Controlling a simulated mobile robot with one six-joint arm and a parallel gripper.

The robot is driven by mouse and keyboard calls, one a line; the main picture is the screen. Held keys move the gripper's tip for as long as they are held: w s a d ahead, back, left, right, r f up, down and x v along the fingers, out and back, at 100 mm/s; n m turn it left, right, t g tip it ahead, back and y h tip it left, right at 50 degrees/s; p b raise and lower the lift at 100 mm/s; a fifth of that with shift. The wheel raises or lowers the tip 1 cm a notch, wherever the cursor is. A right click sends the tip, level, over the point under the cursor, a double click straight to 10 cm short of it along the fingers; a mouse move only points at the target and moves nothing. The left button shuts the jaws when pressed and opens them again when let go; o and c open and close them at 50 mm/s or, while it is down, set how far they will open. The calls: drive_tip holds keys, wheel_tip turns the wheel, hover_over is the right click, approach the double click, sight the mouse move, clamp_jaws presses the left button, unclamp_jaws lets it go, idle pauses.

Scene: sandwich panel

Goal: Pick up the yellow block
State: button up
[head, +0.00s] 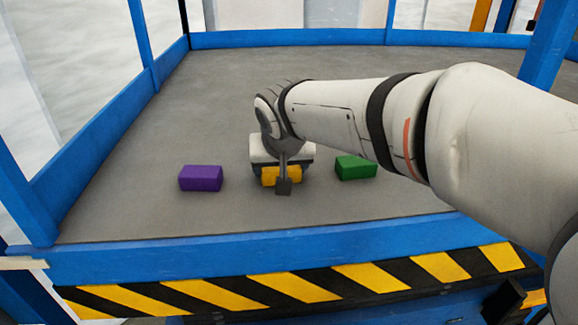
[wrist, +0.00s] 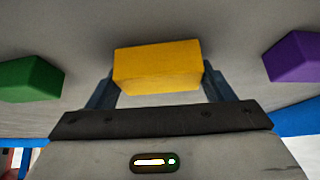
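The yellow block (head: 270,176) is under the end of my arm in the head view, partly covered by a gripper finger. In the wrist view the yellow block (wrist: 158,66) lies between the two fingertips.
A purple block (head: 201,178) lies to the left of the yellow block, and a green block (head: 355,167) to the right, near my arm. The grey surface (head: 120,190) has a raised blue rim (head: 180,258). The surface to the far left and behind is clear.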

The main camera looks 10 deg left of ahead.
drive_tip(key=c, duration=0.5)
drive_tip(key=shift+r, duration=0.1)
drive_tip(key=shift+c, duration=0.2)
